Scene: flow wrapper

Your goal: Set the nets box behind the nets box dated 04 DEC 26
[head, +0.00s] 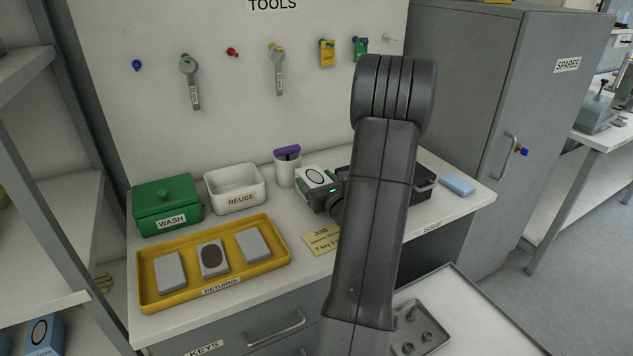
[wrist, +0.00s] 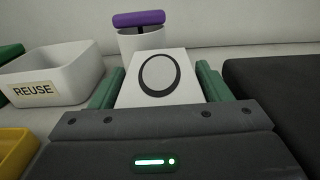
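A white box with a black ring on its face (wrist: 160,75) is between the green fingers of my gripper (wrist: 158,84) in the wrist view. In the head view the box (head: 314,175) shows at my gripper (head: 320,184), in front of the purple-topped white cup (head: 287,168). Whether the box touches the bench is hidden. No name or date is readable on any box. The yellow RETURNS tray (head: 215,277) holds three grey boxes; the middle one (head: 213,258) bears a dark oval.
A white REUSE bin (head: 235,188) and green WASH box (head: 167,204) stand left of my gripper. A dark tray (head: 424,190), partly hidden by my arm, and a blue block (head: 457,185) are right. A blue ringed box (head: 43,334) sits on the lower-left shelf.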

